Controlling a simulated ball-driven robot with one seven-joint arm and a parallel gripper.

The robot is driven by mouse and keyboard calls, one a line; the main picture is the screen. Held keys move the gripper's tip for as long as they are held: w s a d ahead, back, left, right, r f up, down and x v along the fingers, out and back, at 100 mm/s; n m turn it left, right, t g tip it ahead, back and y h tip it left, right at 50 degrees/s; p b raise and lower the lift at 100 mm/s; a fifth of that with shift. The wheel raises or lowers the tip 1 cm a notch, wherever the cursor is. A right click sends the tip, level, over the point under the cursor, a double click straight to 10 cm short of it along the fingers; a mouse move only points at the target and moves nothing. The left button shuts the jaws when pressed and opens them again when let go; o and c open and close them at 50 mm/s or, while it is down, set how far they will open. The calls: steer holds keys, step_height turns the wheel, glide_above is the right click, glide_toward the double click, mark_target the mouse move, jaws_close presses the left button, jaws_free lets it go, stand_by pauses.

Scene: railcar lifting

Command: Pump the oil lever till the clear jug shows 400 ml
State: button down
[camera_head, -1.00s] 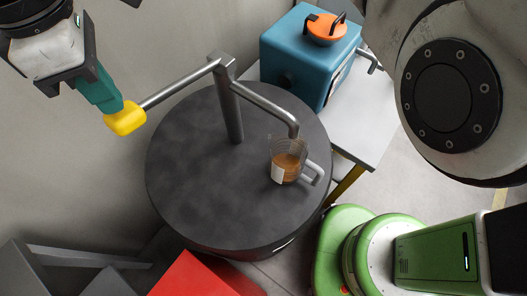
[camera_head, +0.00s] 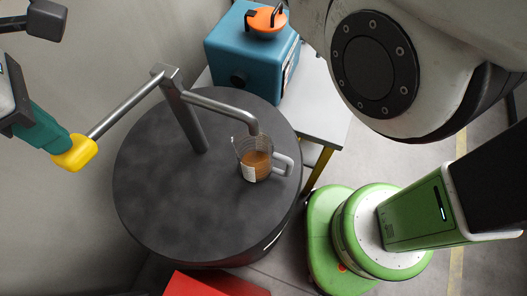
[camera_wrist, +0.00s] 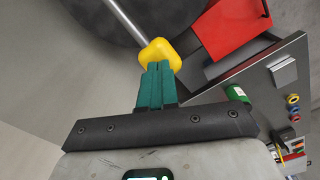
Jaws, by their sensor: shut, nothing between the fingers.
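The oil lever is a grey rod (camera_head: 122,108) with a yellow knob (camera_head: 75,154), reaching left from the pump post (camera_head: 190,125) on a dark round drum (camera_head: 150,210). My gripper (camera_head: 60,143) has its green fingers shut, with nothing between them. The fingertips are at the yellow knob, overlapping it in the head view. In the wrist view the shut fingers (camera_wrist: 157,66) meet the knob (camera_wrist: 160,52) as well; I cannot tell whether they press on it. The clear jug (camera_head: 256,160) stands under the spout (camera_head: 252,125) with brown oil inside. Its scale marks are too small to read.
A blue tank (camera_head: 250,65) with an orange cap stands on a white table (camera_head: 325,115) behind the drum. A red box (camera_head: 205,286) lies at the front. The wrist view shows a grey bench (camera_wrist: 270,75) with a green can and coloured rings.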

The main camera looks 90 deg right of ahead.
steer(key=shift+f+b, duration=2.9)
steer(key=shift+f, duration=1.45)
step_height(320, 180, up, 10)
steer(key=p, duration=1)
steer(key=shift+f, duration=0.1)
steer(key=shift+f+b, duration=3.6)
steer(key=shift+f, duration=1.3)
step_height(320, 180, up, 8)
steer(key=p, duration=0.8)
steer(key=shift+r, duration=0.95)
